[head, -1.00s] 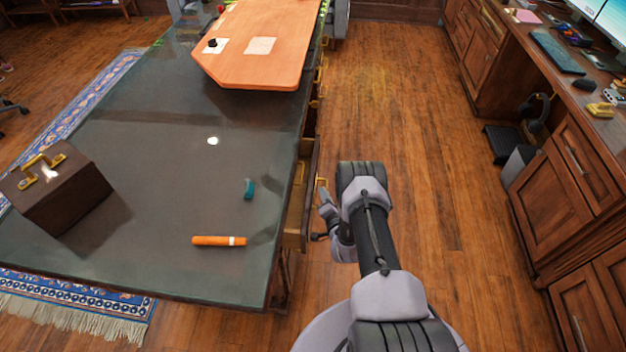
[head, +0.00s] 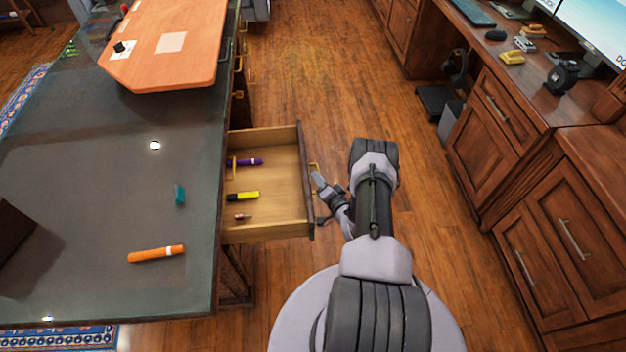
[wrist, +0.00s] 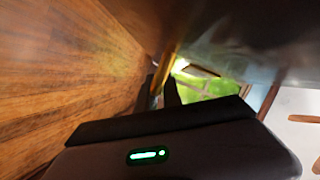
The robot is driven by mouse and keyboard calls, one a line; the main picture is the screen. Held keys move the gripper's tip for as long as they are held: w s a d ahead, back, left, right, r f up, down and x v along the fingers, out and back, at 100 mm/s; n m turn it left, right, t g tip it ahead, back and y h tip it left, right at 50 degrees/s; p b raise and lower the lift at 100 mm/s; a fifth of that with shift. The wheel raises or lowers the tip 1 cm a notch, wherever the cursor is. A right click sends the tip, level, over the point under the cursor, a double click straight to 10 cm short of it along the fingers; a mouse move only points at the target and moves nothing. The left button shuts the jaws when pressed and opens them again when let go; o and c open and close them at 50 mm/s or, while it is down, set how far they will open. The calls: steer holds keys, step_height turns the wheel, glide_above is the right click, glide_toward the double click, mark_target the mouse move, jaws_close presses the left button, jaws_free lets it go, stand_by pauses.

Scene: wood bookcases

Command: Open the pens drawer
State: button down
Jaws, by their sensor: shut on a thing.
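The pens drawer (head: 283,185) stands pulled out from the right side of the dark-topped desk in the head view. Inside lie a purple marker (head: 247,162), a yellow highlighter (head: 243,196) and a small brownish item (head: 242,217). Its brass handle (head: 315,172) is on the drawer front. My gripper (head: 321,190) is at this handle, outside the drawer front, and is shut on it. In the wrist view the dark fingers (wrist: 161,94) sit around the brass bar (wrist: 167,62); the view is close and blurred, and the exact contact is hidden.
On the desk top (head: 95,190) lie an orange marker (head: 156,254) and a teal item (head: 179,195), with an orange board (head: 175,50) farther back. Wood cabinets (head: 545,200) line the right. The wood floor (head: 320,75) between is clear.

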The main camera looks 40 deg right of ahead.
steer(key=shift+s+d, duration=0.1)
steer(key=shift+d, duration=0.05)
steer(key=c, duration=1.5)
jaws_free()
steer(key=p+v, duration=0.5)
steer(key=v, duration=1.2)
steer(key=shift+s+p, duration=0.2)
steer(key=shift+p, duration=0.15)
